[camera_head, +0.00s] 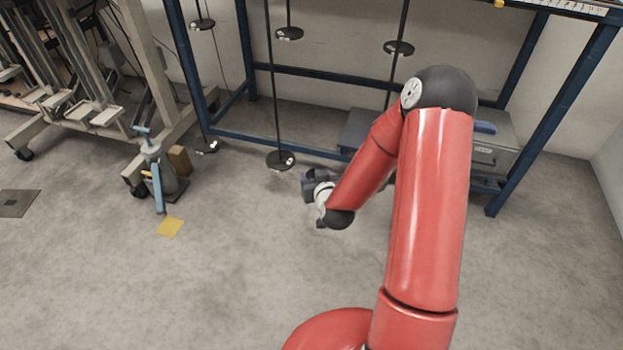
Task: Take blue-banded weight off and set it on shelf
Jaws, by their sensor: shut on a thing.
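My gripper (308,186) is at mid-picture, low in front of the blue frame and right of a hanging rod's disc. It is small, dark and partly turned away. It is shut on a dark thing (321,174), mostly hidden behind the gripper and wrist. No blue band can be made out on it. Black hanging rods end in round dark discs, one at lower centre (280,160), one at upper centre (289,33) and one at upper right (398,48). The low shelf (345,150) of the frame shows partly behind my red arm.
The blue steel frame (184,62) stands along the back wall. A grey case (495,150) is at right on the low shelf, with a blue item (483,127) on top. A blue-handled jack (160,170) and a yellow floor patch (170,227) are at left. The front floor is clear.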

